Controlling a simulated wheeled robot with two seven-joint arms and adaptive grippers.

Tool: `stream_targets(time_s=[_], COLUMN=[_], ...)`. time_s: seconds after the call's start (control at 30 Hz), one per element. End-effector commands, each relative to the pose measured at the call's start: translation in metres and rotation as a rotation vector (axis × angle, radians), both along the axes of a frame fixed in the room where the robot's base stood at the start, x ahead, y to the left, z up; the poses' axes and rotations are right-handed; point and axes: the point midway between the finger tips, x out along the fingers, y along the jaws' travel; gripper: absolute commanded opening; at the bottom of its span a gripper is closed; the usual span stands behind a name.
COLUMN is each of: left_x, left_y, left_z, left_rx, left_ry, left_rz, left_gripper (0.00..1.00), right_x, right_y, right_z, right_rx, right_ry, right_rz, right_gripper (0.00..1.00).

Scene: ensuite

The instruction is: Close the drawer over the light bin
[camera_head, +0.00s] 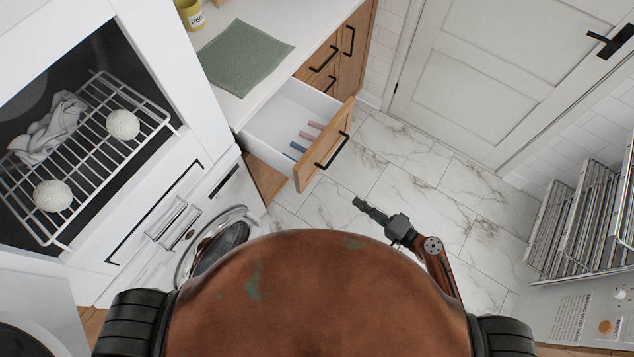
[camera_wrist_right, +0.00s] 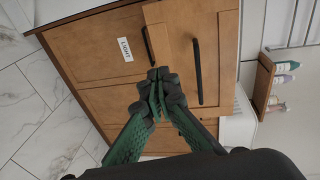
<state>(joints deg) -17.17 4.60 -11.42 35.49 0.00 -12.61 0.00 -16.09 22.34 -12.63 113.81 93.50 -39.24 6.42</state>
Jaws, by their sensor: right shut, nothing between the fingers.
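An open drawer (camera_head: 262,128) with a white inside and a wooden front (camera_head: 311,166) sticks out from the counter in the head view. Its front carries a black bar handle (camera_head: 332,151). Small pink and blue items lie inside. In the right wrist view the drawer front (camera_wrist_right: 219,60) shows with its dark handle (camera_wrist_right: 198,72). Beside it is a wooden front with a white LIGHT label (camera_wrist_right: 125,49), the light bin. My right gripper (camera_head: 358,202) is shut and empty, apart from the drawer, over the floor to its lower right. It also shows in the wrist view (camera_wrist_right: 158,75). My left gripper is out of view.
A green cloth (camera_head: 243,57) and a yellow pot (camera_head: 191,14) sit on the counter. A washer with a round door (camera_head: 213,245) and an open compartment with a wire rack (camera_head: 85,150) stand left. Metal racks (camera_head: 585,215) stand right. Marble floor (camera_head: 435,190) lies clear between.

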Motion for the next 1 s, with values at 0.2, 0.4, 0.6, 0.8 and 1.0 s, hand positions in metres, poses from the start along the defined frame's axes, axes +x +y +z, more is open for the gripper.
stream_targets(time_s=[0.2,0.4,0.6,0.8,1.0], left_x=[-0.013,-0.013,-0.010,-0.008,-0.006], left_y=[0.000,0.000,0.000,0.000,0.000], left_z=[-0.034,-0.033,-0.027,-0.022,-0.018], left_rx=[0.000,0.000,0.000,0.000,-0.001], left_ry=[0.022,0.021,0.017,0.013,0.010], left_rz=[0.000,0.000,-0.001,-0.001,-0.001], left_gripper=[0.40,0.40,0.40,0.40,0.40], right_x=[-0.016,-0.015,0.003,0.024,0.041], right_y=[0.033,0.046,0.075,0.111,0.141], right_z=[0.037,0.049,0.051,0.051,0.049], right_rx=[0.150,0.175,0.174,0.173,0.172], right_ry=[-0.033,-0.040,-0.042,-0.041,-0.040], right_rz=[0.093,0.108,0.107,0.106,0.106], right_gripper=[0.00,0.00,0.00,0.00,0.00])
